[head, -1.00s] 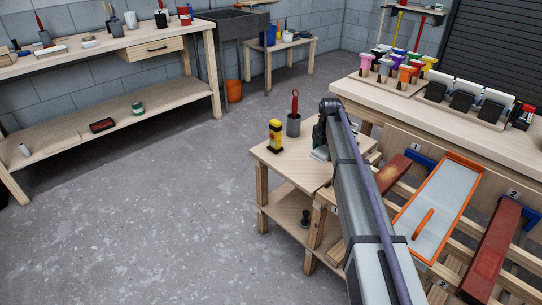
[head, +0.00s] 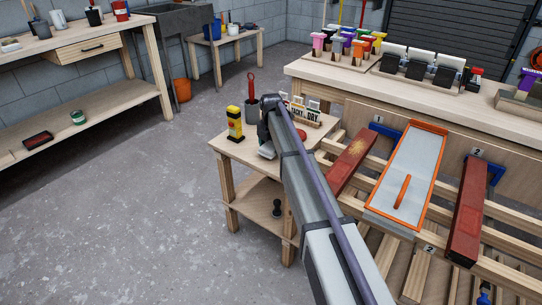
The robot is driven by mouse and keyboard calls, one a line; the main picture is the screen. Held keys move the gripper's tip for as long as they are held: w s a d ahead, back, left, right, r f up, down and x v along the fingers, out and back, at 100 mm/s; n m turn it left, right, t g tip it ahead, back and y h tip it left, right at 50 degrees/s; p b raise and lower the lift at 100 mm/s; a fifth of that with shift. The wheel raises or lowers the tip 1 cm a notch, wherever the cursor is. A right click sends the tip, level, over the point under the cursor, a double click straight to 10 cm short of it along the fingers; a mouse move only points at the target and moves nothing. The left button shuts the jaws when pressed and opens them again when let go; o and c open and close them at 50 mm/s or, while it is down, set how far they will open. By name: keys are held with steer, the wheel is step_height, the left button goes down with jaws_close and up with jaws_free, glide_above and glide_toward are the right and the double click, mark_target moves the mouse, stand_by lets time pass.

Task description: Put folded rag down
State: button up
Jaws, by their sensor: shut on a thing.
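My arm reaches away from me over the small wooden side table (head: 232,153). My gripper (head: 265,141) is at its far end, low over the tabletop and mostly hidden by my own wrist. It is shut on a small pale thing, the folded rag (head: 267,152), of which only a bit shows beside the wrist. I cannot tell whether the rag touches the tabletop.
On the side table are a yellow and black device (head: 235,124), a grey cup with a red-handled tool (head: 252,104) and a "TACKY / DRY" sign (head: 305,113). The table's front left corner is bare.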

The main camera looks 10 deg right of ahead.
mark_target(271, 144)
step_height(271, 144, down, 2)
steer(key=shift+f+b, duration=0.15)
steer(key=shift+b, duration=0.15)
steer(key=shift+r+p, duration=0.3)
steer(key=shift+f, duration=0.25)
steer(key=o, duration=0.8)
steer(key=shift+r, duration=0.1)
step_height(271, 144, up, 12)
steer(key=p, duration=1.2)
steer(key=shift+r, duration=0.2)
